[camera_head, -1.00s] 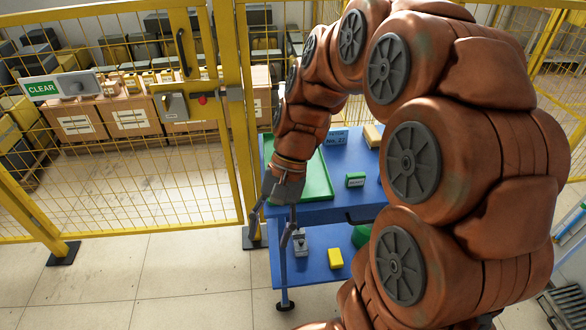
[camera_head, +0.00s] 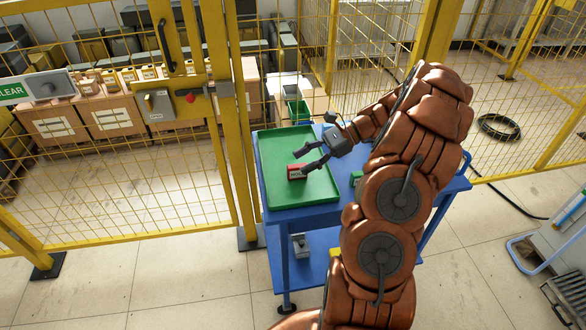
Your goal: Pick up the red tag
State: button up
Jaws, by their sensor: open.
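The red tag (camera_head: 297,172), a small red block with a pale label, sits on the green tray (camera_head: 280,195) on the top shelf of the blue cart. My gripper (camera_head: 300,160) reaches in from the right over the tray. Its two dark fingers are spread apart, one behind the red tag and one at its right side. It is open, and I cannot tell whether a finger touches the tag.
The blue cart (camera_head: 308,218) stands beside the yellow mesh fence (camera_head: 222,110). A green block (camera_head: 356,178) is partly hidden by my arm. A grey item (camera_head: 300,246) is on the lower shelf. Boxes stand behind the fence. Floor at front left is clear.

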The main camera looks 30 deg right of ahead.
jog(key=m+t+b, duration=0.1)
jog(key=m+t, duration=0.1)
send_near(287, 173)
jog(key=shift+a+r, duration=0.25)
jog(key=shift+a, duration=0.2)
jog(key=shift+a+f+g+b, duration=0.15)
jog(key=shift+f+g+b, duration=0.2)
jog(key=shift+b, duration=0.1)
jog(key=shift+w+r+p+x, duration=0.15)
jog(key=shift+p+x, duration=0.2)
jog(key=shift+x, duration=1.6)
jog(key=shift+w+r+p+x, duration=0.15)
jog(key=shift+p+x, duration=0.2)
jog(key=shift+x, duration=1.65)
jog(key=shift+s, duration=0.1)
grip_shut()
